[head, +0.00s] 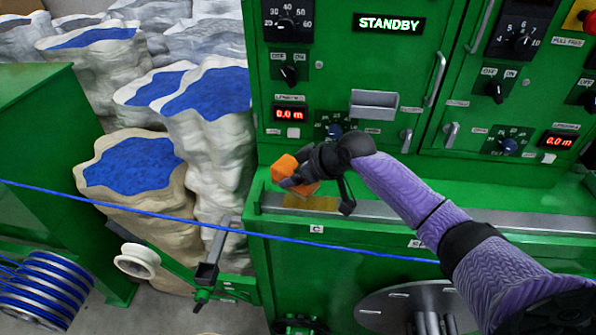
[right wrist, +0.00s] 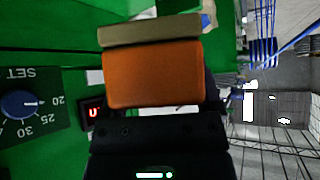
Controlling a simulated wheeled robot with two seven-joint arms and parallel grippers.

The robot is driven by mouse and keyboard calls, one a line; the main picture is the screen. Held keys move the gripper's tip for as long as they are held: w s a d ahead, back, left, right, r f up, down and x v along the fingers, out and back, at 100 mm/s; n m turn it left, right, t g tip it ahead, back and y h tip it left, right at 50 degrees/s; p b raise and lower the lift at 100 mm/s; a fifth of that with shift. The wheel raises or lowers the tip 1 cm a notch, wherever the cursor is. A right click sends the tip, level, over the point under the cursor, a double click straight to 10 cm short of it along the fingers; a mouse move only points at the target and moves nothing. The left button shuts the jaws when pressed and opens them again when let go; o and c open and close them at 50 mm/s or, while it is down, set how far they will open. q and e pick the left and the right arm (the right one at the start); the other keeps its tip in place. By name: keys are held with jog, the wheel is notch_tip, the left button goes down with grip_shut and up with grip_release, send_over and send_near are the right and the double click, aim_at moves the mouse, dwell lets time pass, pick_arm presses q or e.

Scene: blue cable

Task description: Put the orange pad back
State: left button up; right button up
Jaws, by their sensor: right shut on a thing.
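The orange pad (head: 289,169) is an orange block held at the end of my right arm, in front of the green machine. In the right wrist view the orange pad (right wrist: 153,75) fills the middle, with a tan layer along its far side. My right gripper (head: 309,176) is shut on the pad and holds it above the machine's ledge. A small grey metal holder (head: 373,103) is fixed to the panel, above and right of the gripper, and looks empty. My left gripper is not in view.
A blue cable (head: 170,217) runs across the front, below the pad. The green machine's panel has knobs, handles, a STANDBY display (head: 389,23) and a grey ledge (head: 480,221). Sacks with blue contents (head: 207,130) stand at left. A blue cable spool (head: 45,287) is at lower left.

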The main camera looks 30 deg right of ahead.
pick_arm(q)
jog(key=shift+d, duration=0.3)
